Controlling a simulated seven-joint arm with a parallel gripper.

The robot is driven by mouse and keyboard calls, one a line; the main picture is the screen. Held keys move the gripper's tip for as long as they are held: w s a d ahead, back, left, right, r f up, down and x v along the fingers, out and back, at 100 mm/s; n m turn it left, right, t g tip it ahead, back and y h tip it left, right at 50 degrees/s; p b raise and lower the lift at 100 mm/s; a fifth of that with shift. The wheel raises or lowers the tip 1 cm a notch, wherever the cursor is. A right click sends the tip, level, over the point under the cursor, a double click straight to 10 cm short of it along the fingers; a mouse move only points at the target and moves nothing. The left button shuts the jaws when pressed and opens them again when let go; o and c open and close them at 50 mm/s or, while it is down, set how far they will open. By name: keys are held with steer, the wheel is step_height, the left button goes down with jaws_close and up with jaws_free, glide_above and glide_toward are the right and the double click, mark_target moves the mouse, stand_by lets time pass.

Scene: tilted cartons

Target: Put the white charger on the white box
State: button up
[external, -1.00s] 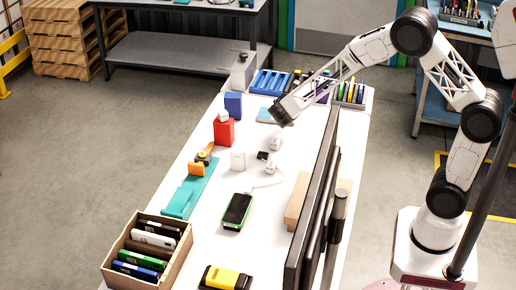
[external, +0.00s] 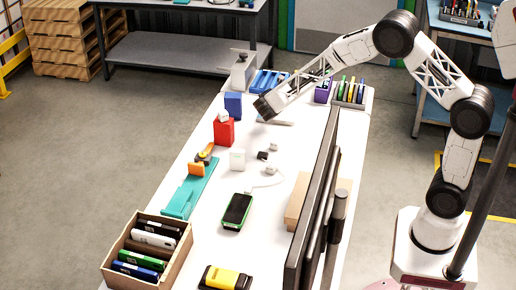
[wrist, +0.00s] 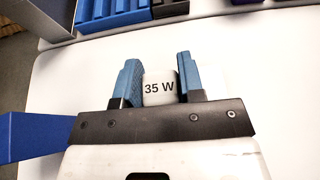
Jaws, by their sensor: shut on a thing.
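In the wrist view, my gripper (wrist: 161,80) is shut on the white charger (wrist: 159,88), marked "35 W", between its blue fingers. In the external view, my gripper (external: 263,108) is over the far part of the white table, just right of the blue box; the held charger cannot be made out there. A pale box (external: 242,74) stands at the table's far left end with a small dark thing on top. A small white block (external: 237,159) stands nearer, below the red box. I cannot tell which is the white box.
A blue box (external: 233,105) and a red box (external: 224,131) with a white item on top stand along the left edge. Blue bins (external: 268,82) and a pen holder (external: 351,92) line the far end. A monitor (external: 316,205) blocks the right side. Small white plugs (external: 272,146) lie mid-table.

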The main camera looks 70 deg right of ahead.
steer(key=shift+f, duration=1.7)
steer(key=shift+f, duration=0.15)
steer(key=o, duration=0.9)
steer(key=shift+a+r, duration=0.15)
steer(key=shift+r, duration=0.1)
steer(key=shift+a+r, duration=0.25)
steer(key=shift+a, duration=0.4)
steer(key=v, duration=1)
steer(key=shift+a, duration=0.15)
